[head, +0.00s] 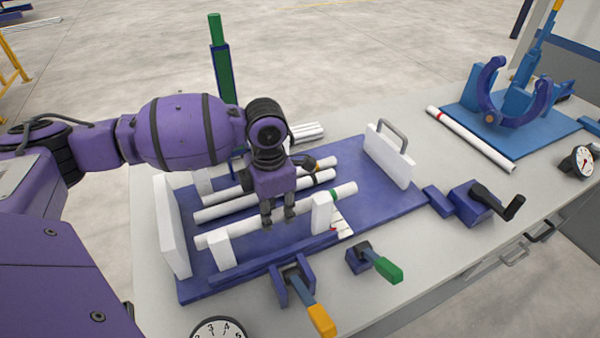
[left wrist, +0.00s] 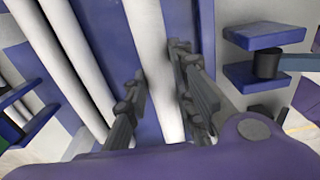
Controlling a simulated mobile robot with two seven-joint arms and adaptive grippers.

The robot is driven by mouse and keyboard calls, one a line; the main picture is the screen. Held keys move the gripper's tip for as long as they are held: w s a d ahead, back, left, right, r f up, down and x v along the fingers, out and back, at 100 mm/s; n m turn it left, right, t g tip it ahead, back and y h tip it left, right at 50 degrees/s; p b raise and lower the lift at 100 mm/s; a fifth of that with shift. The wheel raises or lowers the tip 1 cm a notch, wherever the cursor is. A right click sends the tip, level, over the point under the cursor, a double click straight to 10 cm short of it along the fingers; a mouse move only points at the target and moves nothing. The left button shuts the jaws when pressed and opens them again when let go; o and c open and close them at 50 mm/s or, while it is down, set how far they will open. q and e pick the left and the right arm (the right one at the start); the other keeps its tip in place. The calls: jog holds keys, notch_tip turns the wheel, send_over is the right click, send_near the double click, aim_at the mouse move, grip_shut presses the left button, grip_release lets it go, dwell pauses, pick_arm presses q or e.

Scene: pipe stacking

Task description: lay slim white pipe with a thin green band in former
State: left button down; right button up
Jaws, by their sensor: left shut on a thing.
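The slim white pipe with a thin green band (head: 240,231) lies lengthwise along the former (head: 380,219), a blue base with white end plates and short white posts. Its green band shows near its right end. The pipe runs just behind the two front posts, beside the other pipes. My left gripper (head: 278,221) points down and is shut on this pipe near its middle; in the left wrist view the fingers (left wrist: 160,100) flank a white pipe. I cannot tell whether the pipe touches the base. My right gripper is out of view.
Behind it lie a black-banded pipe (head: 260,197) and an orange-banded pipe (head: 320,163) in the former. A red-banded pipe (head: 470,140) lies on the table to the right. Clamps with an orange handle (head: 321,320) and a green handle (head: 388,270) stand at the front.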

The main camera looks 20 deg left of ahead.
aim_at(277, 231)
pick_arm(q)
jog(key=shift+f, duration=2.3)
jog(key=shift+f, duration=0.15)
jog(key=c, duration=1.5)
grip_release()
notch_tip(277, 231, up, 12)
jog(key=shift+r, duration=0.15)
